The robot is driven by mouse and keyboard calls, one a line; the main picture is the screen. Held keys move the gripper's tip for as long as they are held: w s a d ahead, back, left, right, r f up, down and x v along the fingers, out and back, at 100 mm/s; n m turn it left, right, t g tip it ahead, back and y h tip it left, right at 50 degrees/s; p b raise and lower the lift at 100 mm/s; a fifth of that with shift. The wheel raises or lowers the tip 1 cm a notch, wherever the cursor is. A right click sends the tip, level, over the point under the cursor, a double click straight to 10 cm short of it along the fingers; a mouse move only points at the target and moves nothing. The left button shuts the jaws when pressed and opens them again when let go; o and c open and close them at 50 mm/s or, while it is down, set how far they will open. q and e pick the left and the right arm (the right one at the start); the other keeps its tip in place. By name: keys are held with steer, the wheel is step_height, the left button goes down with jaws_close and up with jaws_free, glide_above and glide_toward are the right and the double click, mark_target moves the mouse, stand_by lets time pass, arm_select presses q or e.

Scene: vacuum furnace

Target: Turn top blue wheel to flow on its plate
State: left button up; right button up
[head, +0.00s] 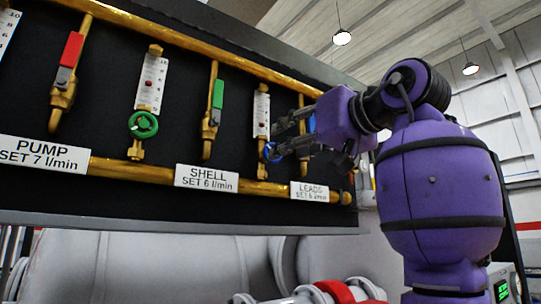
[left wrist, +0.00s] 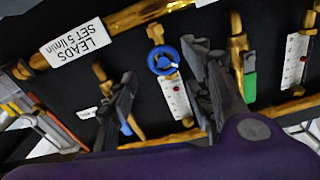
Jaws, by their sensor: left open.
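The blue wheel (head: 272,152) sits low on the rightmost flow gauge (head: 261,113), partly covered by my gripper. In the left wrist view, the blue wheel (left wrist: 162,60) shows between the open fingers, below the plate reading LEADS SET 5 l/min (left wrist: 78,43) as pictured. The white gauge (left wrist: 174,98) has a red mark; its scale is too small to read. My left gripper (head: 279,141) is open, its fingertips close to the wheel; contact cannot be told. The LEADS plate (head: 309,191) is at the panel's lower right. My right gripper is not in view.
A green wheel (head: 143,125), a green lever (head: 218,94) and a red lever (head: 72,50) are further left on the black panel. A blue lever (head: 311,123) is partly hidden behind my gripper. Brass pipes (head: 130,170) run along the panel.

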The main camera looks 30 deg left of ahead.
arm_select(q)
steer(key=x, duration=0.6)
steer(key=shift+w+a+p, duration=0.15)
steer(key=shift+a+p, duration=0.1)
steer(key=shift+p, duration=0.05)
steer(key=c, duration=1.1)
